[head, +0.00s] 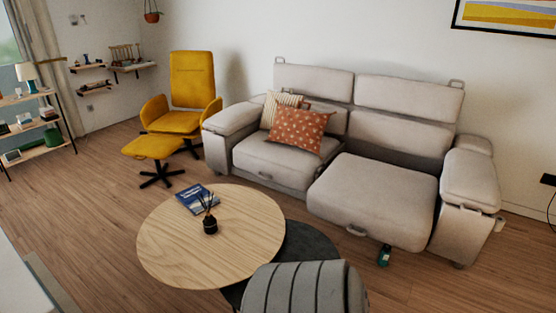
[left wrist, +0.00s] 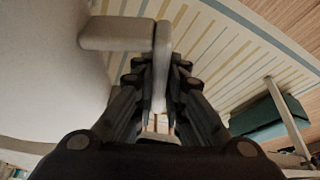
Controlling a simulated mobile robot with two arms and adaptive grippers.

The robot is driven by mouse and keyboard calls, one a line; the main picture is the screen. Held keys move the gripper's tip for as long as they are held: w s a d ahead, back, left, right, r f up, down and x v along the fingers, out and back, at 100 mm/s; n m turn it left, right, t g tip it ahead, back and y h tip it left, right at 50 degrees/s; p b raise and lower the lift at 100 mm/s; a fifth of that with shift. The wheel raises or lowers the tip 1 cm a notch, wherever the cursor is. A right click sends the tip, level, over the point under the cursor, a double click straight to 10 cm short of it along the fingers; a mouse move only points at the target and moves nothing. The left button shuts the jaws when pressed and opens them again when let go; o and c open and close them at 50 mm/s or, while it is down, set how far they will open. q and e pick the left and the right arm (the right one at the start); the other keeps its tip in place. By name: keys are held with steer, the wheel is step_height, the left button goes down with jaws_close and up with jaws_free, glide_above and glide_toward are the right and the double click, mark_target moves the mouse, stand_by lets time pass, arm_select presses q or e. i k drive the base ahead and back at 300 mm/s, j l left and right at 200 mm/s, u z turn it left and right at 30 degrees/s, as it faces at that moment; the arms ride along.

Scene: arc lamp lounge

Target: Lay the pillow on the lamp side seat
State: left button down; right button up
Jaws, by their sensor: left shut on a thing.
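An orange patterned pillow (head: 297,128) leans on the left seat (head: 275,163) of the pale grey sofa. A beige striped pillow (head: 271,110) stands partly hidden behind it. The sofa's right seat (head: 374,190) is bare. No arc lamp shows; a small table lamp (head: 27,77) stands on the far left shelf. My left gripper (left wrist: 163,65) is in the left wrist view only, shut on a pale grey, angular piece (left wrist: 116,35). I cannot tell what this piece belongs to. My right gripper is in neither view.
A round wooden table (head: 255,237) with a blue book (head: 197,199) and a dark diffuser (head: 210,222) stands in front. A grey ribbed chair back (head: 305,290) is close. A green bottle (head: 384,255) is on the floor. A striped surface (left wrist: 220,45) fills the wrist view's background.

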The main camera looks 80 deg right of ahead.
mark_target(373, 189)
steer(key=z, duration=1.4)
steer(key=i+l+z, duration=0.1)
steer(key=z, duration=0.35)
steer(key=i+l+z, duration=0.1)
steer(key=l+z, duration=0.15)
steer(key=z, duration=0.15)
steer(key=i+l+z, duration=0.15)
steer(key=z, duration=0.3)
steer(key=i+l+z, duration=0.1)
steer(key=z, duration=0.35)
steer(key=i+z, duration=0.35)
steer(key=i, duration=0.15)
steer(key=i+z, duration=0.3)
steer(key=i, duration=0.2)
steer(key=i+j+z, duration=0.35)
steer(key=i+l, duration=0.1)
steer(key=i, duration=0.05)
